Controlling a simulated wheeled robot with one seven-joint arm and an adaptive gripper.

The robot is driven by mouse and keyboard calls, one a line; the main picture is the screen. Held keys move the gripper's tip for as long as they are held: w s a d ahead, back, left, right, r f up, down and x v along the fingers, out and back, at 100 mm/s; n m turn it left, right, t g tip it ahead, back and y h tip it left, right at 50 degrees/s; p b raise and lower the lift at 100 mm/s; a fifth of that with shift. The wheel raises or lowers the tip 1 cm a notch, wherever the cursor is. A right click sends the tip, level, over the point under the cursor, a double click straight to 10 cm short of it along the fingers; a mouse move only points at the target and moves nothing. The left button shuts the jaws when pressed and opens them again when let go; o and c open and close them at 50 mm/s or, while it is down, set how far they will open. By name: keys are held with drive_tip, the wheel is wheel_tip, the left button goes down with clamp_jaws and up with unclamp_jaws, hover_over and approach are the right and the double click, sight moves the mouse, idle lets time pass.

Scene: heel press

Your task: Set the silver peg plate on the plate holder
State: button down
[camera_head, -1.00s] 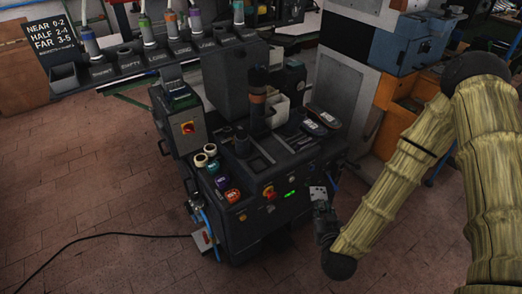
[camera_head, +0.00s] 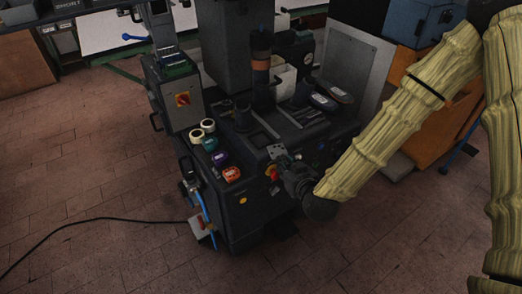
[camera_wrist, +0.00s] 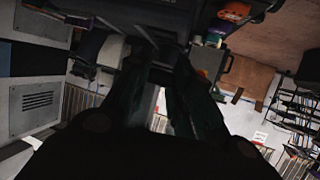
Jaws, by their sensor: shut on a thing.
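My gripper (camera_head: 281,158) is at the front edge of the dark press machine, in the head view. It is shut on a small grey plate with dark dots, which looks like the silver peg plate (camera_head: 276,151). The plate is tilted and seems raised above the front panel; I cannot tell whether it touches the machine. In the wrist view the dark fingers (camera_wrist: 165,85) point at the machine, and the plate cannot be made out between them. I cannot tell for sure which part of the machine top is the plate holder.
The machine's top carries a dark post with an orange band (camera_head: 261,65), a white bin (camera_head: 285,82) and dark sole-shaped pieces (camera_head: 323,102). Several coloured round pieces, one orange (camera_head: 231,174), stand along its left. A black cable (camera_head: 110,219) lies on the open floor.

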drive_tip(key=w+a+f+n+g+y+b, duration=0.1)
drive_tip(key=a+f+n+g+y+b, duration=0.15)
drive_tip(key=a+b, duration=0.6)
drive_tip(key=shift+n+t+y, duration=0.35)
drive_tip(key=shift+y, duration=0.1)
drive_tip(key=w+d, duration=0.1)
drive_tip(key=w, duration=0.4)
drive_tip(key=w+d, duration=0.1)
drive_tip(key=w, duration=0.4)
drive_tip(key=w+d, duration=0.2)
drive_tip(key=w, duration=0.3)
drive_tip(key=shift+w+f, duration=0.2)
drive_tip(key=shift+f, duration=0.2)
wheel_tip(320, 180, down, 4)
drive_tip(key=shift+s+r, duration=0.1)
drive_tip(key=shift+r, duration=0.1)
